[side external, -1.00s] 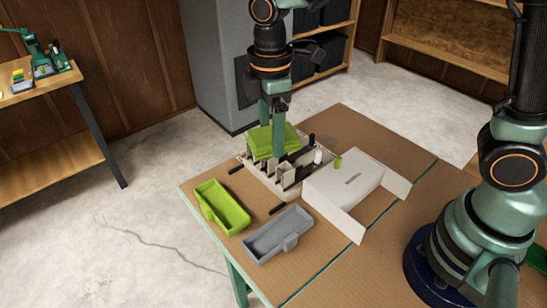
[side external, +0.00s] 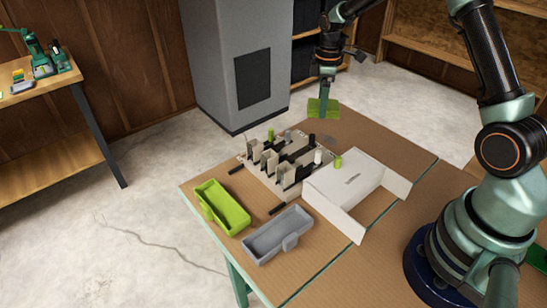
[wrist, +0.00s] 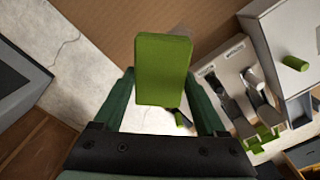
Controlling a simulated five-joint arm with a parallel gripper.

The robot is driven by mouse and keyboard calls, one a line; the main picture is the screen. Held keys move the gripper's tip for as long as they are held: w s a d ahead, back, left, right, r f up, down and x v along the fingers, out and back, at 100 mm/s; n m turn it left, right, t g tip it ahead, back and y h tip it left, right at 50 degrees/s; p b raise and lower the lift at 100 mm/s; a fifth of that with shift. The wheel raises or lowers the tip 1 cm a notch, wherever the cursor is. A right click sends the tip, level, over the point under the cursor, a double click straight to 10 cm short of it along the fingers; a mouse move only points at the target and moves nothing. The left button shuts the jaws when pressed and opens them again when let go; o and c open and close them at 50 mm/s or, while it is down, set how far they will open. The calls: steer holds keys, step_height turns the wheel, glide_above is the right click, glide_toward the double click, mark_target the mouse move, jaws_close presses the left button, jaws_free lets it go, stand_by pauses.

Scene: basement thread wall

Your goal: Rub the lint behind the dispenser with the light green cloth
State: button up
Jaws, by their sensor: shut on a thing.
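The light green cloth (side external: 322,109) is a folded, block-like pad in my gripper (side external: 327,90). It is at the far corner of the table, behind the dispenser; I cannot tell whether it touches the tabletop. In the wrist view the cloth (wrist: 163,70) sits between the two green fingers of my gripper (wrist: 162,92), which is shut on it. The dispenser appears to be the white slotted rack (side external: 262,176) holding dark and pale pieces, and it also shows at the right of the wrist view (wrist: 229,62). I cannot make out the lint clearly.
A white open-sided box (side external: 345,185) adjoins the rack, with a small green cylinder (side external: 338,161) near its back edge. A green tray (side external: 222,207) and a grey tray (side external: 278,236) lie in front. Bare brown tabletop (side external: 375,137) extends behind and right. A grey cabinet (side external: 235,60) stands beyond the table.

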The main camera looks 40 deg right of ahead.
mark_target(318, 134)
steer(key=shift+f, duration=3.95)
steer(key=shift+s+r, duration=0.15)
steer(key=shift+s, duration=3.35)
steer(key=shift+w, duration=3.6)
steer(key=shift+s+r, duration=0.1)
steer(key=shift+r, duration=3.85)
